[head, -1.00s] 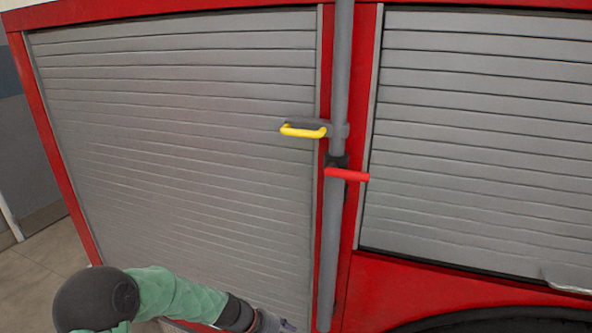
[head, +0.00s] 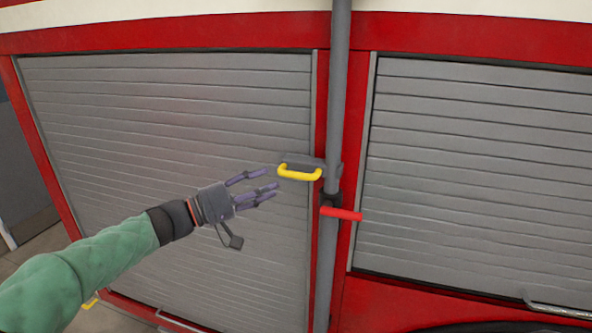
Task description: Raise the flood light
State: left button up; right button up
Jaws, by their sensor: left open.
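A grey vertical mast (head: 337,100) runs up the red post between two shutters; the flood light itself is not in view. A yellow handle (head: 300,174) sticks out to the left of the mast on a grey bracket. A red lever (head: 341,214) sits on the mast just below and points right. My left gripper (head: 258,187) is open and empty, its fingers pointing right, just left of the yellow handle and apart from it in the picture. My right gripper is not in view.
Grey roller shutters fill the left (head: 170,130) and right (head: 480,170) of the red truck side. A metal handle bar (head: 560,311) is at the lower right. Floor shows at the lower left.

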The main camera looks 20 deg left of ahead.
aim_at(294, 175)
pick_arm(q)
jog(key=p+x, duration=0.2)
jog(key=x, duration=0.6)
jog(key=shift+w+d+f, duration=0.1)
jog(key=shift+w, duration=0.05)
jog(key=shift+c, duration=0.3)
grip_shut()
